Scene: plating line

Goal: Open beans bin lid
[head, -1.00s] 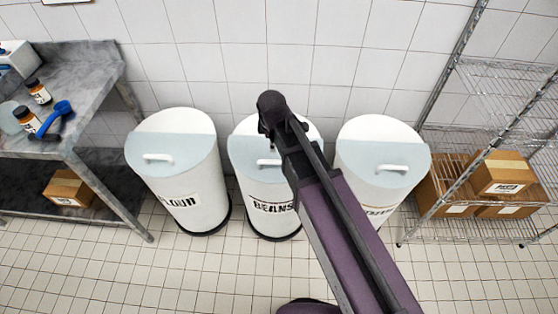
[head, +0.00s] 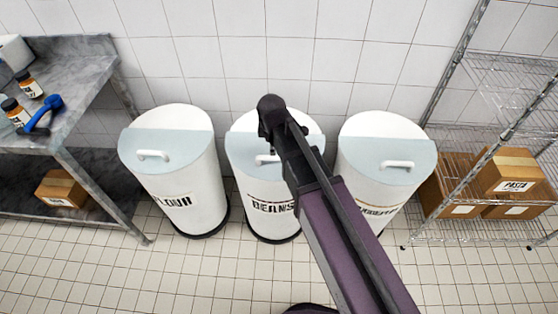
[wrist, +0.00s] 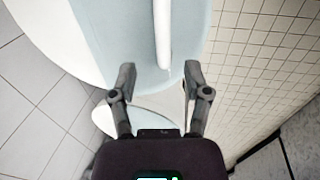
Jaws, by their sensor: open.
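The beans bin (head: 271,203) is the middle one of three white round bins, its label partly covered by my arm. Its pale blue lid flap (head: 241,150) lies shut. The white lid handle (head: 264,159) is partly hidden behind my arm. In the wrist view a white handle bar (wrist: 162,30) runs down a pale blue lid (wrist: 115,30). My gripper (wrist: 158,76) is open, its two fingers apart. The bar's lower end lies just beyond and between the fingertips in the picture, and I see no grip on it. In the head view the fingers are mostly hidden.
The flour bin (head: 180,190) stands close on the left and a third bin (head: 372,190) close on the right. A grey steel table (head: 75,110) is at the left, a wire shelf (head: 510,128) with boxes at the right. Tiled floor (head: 190,285) in front is clear.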

